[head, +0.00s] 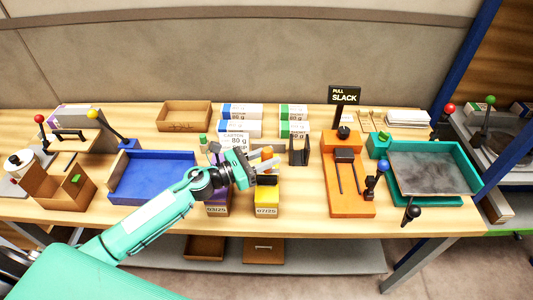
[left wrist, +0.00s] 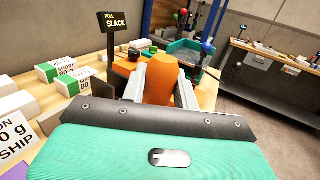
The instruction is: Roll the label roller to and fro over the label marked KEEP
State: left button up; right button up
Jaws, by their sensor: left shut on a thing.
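My left gripper (head: 264,170) is shut on an orange thing (head: 267,153), which I take to be the label roller. It is above the table behind the yellow 07/25 box (head: 266,198). In the left wrist view the orange thing (left wrist: 160,82) stands between the two fingers of my left gripper (left wrist: 160,95); its lower part is hidden. A white carton marked CARTON 80 g (head: 235,141) lies just behind the gripper. In the left wrist view a white label reading SHIP (left wrist: 18,138) shows at the left edge. I cannot read KEEP anywhere. My right gripper is not in view.
A blue tray (head: 150,192) is left of the gripper. An orange strapping stand (head: 348,205) with a PULL SLACK sign (head: 344,95) is at right, beside a teal tray (head: 440,200). Green and blue ream packs (head: 293,112) lie behind. A dark holder (head: 299,152) stands close right.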

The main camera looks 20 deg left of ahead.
aim_at(266, 152)
pick_arm(q)
jog(key=shift+s+d, duration=0.15)
jog(key=shift+s, duration=0.35)
jog(key=shift+w, duration=0.1)
jog(key=shift+w+a+b, duration=0.25)
jog(key=shift+w+b, duration=0.1)
jog(key=shift+w, duration=0.5)
jog(key=shift+w+a+b, duration=0.25)
jog(key=shift+w+b, duration=0.1)
jog(key=shift+w, duration=0.45)
jog(key=shift+s, duration=0.1)
jog(key=shift+s+d, duration=0.25)
jog(key=shift+s, duration=0.6)
jog(key=shift+s+d, duration=0.25)
jog(key=shift+s, duration=0.55)
jog(key=shift+r+p, duration=2.65)
jog(key=shift+r, duration=0.45)
